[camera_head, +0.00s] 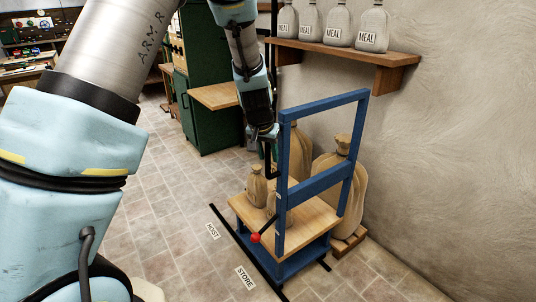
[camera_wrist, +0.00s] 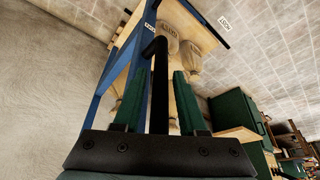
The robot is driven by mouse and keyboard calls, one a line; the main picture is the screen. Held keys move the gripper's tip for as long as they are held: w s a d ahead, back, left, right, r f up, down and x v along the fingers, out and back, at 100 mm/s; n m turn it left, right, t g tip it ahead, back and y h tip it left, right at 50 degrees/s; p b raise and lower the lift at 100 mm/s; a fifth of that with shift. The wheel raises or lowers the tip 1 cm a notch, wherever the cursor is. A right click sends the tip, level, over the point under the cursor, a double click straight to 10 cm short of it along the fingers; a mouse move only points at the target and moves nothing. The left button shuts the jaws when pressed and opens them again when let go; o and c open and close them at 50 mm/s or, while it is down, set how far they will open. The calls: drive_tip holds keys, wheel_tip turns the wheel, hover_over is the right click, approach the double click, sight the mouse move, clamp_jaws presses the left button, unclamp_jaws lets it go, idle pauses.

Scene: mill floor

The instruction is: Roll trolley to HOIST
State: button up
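The trolley has a blue frame (camera_head: 322,180) and a wooden deck (camera_head: 240,209) with small sacks (camera_head: 257,186) on it. A lever with a red knob (camera_head: 256,238) sticks out at its near side. A black bent bar (camera_head: 272,172), seemingly the trolley's handle, is beside the left upright. My gripper (camera_head: 268,140) is at this bar. In the wrist view the bar (camera_wrist: 160,85) shows between my two green fingers (camera_wrist: 161,95), with a gap on each side. The floor labels HOIST (camera_head: 213,230) and STORE (camera_head: 245,278) lie left of the trolley.
A large sack (camera_head: 347,190) stands on a low wooden pallet (camera_head: 348,241) between trolley and wall. A shelf (camera_head: 350,55) of MEAL sacks is above. A green cabinet (camera_head: 212,125) with a wooden ledge stands behind. A black strip (camera_head: 232,230) crosses the floor. Tiled floor to the left is clear.

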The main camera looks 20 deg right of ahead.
clamp_jaws()
idle(1.1)
